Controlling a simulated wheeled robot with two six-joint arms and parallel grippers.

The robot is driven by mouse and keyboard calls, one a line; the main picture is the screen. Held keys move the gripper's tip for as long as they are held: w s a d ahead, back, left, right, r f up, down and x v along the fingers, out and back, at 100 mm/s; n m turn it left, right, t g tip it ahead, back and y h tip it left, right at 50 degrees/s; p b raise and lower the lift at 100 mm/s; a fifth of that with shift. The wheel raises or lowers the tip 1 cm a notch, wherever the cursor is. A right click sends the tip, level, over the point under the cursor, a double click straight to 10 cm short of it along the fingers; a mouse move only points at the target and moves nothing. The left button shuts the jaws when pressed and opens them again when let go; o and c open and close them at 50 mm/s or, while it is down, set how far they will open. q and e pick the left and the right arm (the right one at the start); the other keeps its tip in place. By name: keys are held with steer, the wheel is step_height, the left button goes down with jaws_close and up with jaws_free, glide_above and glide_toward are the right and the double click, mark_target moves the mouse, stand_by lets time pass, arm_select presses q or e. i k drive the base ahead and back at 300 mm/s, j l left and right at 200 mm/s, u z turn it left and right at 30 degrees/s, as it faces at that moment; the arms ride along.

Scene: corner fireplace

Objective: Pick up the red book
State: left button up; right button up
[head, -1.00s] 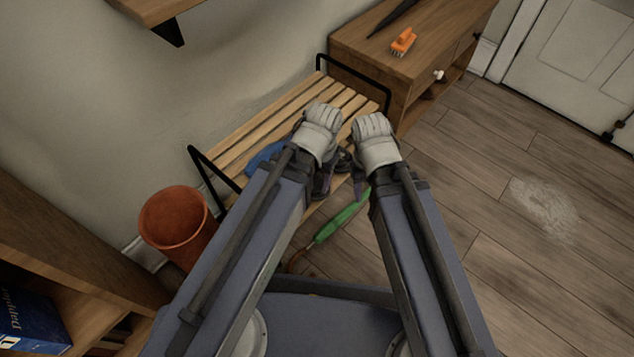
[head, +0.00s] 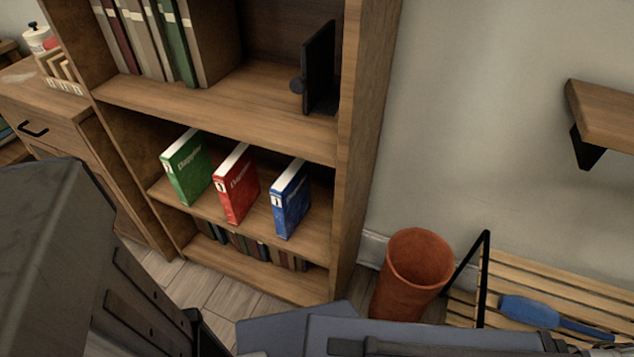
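The red book (head: 238,187) stands upright on a middle shelf of the wooden bookcase (head: 215,97). A green book (head: 190,172) stands to its left and a blue book (head: 292,205) to its right, with gaps between them. Parts of my own arms and body fill the lower left and bottom edge. Neither gripper shows in the head view.
A row of small books (head: 250,246) lines the shelf below. A black bookend (head: 319,70) stands on the shelf above. A terracotta bin (head: 414,268) and a slatted bench (head: 520,285) with a blue object (head: 528,311) stand to the right.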

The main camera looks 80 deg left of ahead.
mark_target(236, 180)
steer(key=k+l+u, duration=0.1)
steer(key=u, duration=1.45)
steer(key=i+u, duration=0.1)
steer(key=u, duration=1.65)
steer(key=j+u, duration=0.15)
steer(key=j, duration=1.65)
